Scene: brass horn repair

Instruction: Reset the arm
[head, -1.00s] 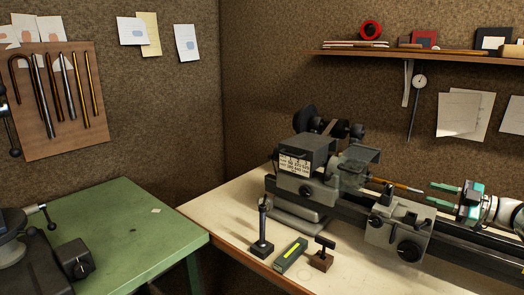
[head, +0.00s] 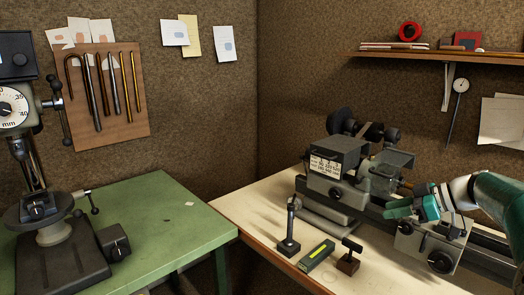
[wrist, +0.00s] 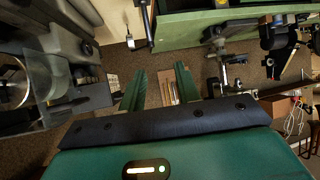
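My gripper (head: 398,207) is in front of the lathe (head: 338,165) in the head view, pointing left. My green arm comes in from the right edge. In the wrist view the two green fingers of my gripper (wrist: 161,88) stand apart with a gap between them, and nothing is held. My gripper and arm hide part of the lathe bed and carriage in the head view.
A drill press (head: 52,225) stands on the green bench (head: 165,215) at left. A shelf (head: 440,54) hangs above.

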